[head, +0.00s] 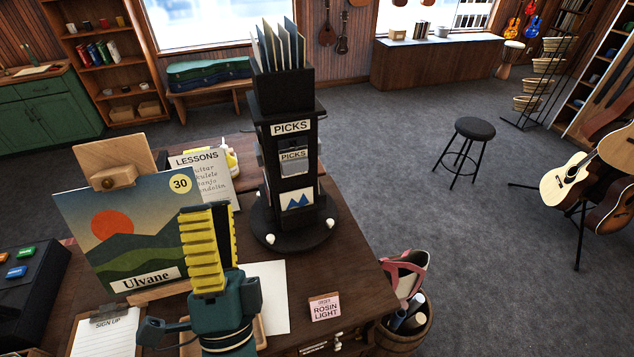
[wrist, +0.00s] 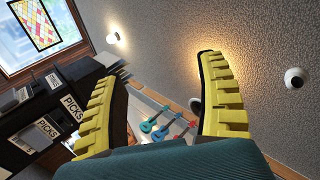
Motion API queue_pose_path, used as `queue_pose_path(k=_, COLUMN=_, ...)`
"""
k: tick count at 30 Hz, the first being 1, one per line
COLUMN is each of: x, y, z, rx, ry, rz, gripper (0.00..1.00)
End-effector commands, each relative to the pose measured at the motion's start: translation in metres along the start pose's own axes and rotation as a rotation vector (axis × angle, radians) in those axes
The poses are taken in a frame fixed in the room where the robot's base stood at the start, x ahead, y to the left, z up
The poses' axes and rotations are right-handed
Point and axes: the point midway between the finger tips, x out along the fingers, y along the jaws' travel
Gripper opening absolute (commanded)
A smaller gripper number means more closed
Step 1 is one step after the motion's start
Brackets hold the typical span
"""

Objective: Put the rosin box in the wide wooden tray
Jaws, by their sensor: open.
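The rosin box (head: 325,307), small with a pale "ROSIN LIGHT" label, sits on the dark wooden counter near its right front edge. A light wooden rim (head: 262,332) shows beside and behind my gripper's base; it may be the wide wooden tray, but my gripper hides most of it. My gripper (head: 217,208) points upward in the head view, left of the rosin box and apart from it. In the wrist view its yellow fingers (wrist: 158,72) are spread with nothing between them. The wrist view shows neither box nor tray.
A black picks stand (head: 290,180) rises behind the rosin box. An Ulvane record sleeve (head: 125,235) stands left of my gripper, with a sign-up clipboard (head: 105,333) in front. White paper (head: 272,290) lies on the counter. A basket (head: 405,325) stands beyond the counter's right edge.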

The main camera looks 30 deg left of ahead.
Motion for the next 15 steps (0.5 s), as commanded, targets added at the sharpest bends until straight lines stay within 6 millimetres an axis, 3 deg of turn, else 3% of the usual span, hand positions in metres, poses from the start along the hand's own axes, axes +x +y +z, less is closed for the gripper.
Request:
queue_pose_path(k=1, x=0.015, y=-0.026, z=-0.032, rx=-0.32, ry=-0.036, rz=-0.003, gripper=0.73)
queue_pose_path(k=3, x=0.023, y=-0.05, z=-0.08, rx=-0.778, ry=-0.063, rz=0.08, gripper=0.73)
queue_pose_path(k=5, x=0.019, y=-0.071, z=-0.132, rx=-1.145, ry=-0.046, rz=0.215, gripper=0.73)
queue_pose_path(k=6, x=0.01, y=-0.087, z=-0.168, rx=-1.351, ry=-0.019, rz=0.327, gripper=0.73)
queue_pose_path(k=9, x=-0.019, y=-0.124, z=-0.233, rx=-1.672, ry=0.058, rz=0.582, gripper=0.73)
queue_pose_path(k=10, x=-0.028, y=-0.132, z=-0.246, rx=-1.726, ry=0.076, rz=0.643, gripper=0.73)
queue_pose_path(k=12, x=-0.043, y=-0.148, z=-0.266, rx=-1.809, ry=0.112, rz=0.747, gripper=0.73)
queue_pose_path(k=15, x=-0.052, y=-0.157, z=-0.276, rx=-1.849, ry=0.131, rz=0.808, gripper=0.73)
